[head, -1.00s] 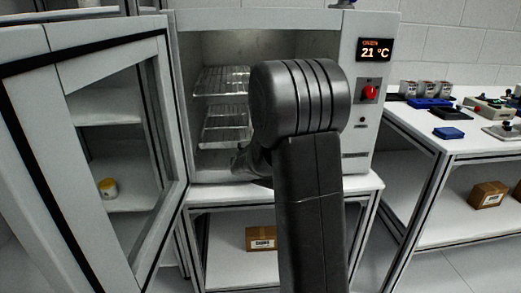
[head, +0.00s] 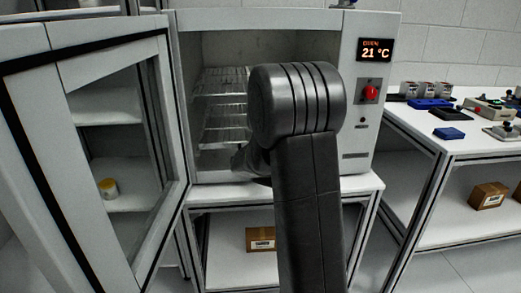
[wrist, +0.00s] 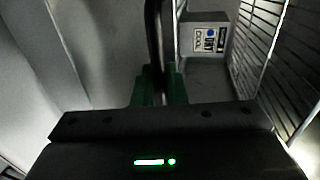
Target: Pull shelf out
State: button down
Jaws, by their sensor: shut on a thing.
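The oven chamber (head: 290,45) stands open, with an upper wire shelf (head: 220,80) and a lower wire shelf (head: 225,135) inside at its left. My gripper is low at the chamber's front, mostly hidden behind my arm in the head view. In the wrist view my gripper (wrist: 158,85) has green fingertips closed on a thin dark bar (wrist: 154,40), which looks like a shelf seen edge-on. Which shelf it is, I cannot tell. Another wire shelf (wrist: 265,45) runs along the right of the wrist view.
The open glass door (head: 110,140) stands to the left of the chamber. A grey box with a label (wrist: 208,35) shows in the wrist view. A carton (head: 260,239) lies under the oven. A side table (head: 470,152) with small devices stands at the right.

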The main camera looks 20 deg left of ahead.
jog(key=f+b+v, duration=0.1)
jog(key=f+v, duration=0.1)
jog(key=v, duration=0.9)
jog(key=s+f+b+v, duration=0.1)
jog(key=f+b+v, duration=0.1)
jog(key=v, duration=1)
jog(key=shift+s+d+f, duration=0.25)
jog(key=shift+d+f, duration=0.15)
jog(key=shift+f, duration=0.1)
jog(key=c, duration=1.6)
grip_release()
jog(key=shift+p+v, duration=2.85)
jog(key=shift+v, duration=4.1)
jog(key=shift+f, duration=0.1)
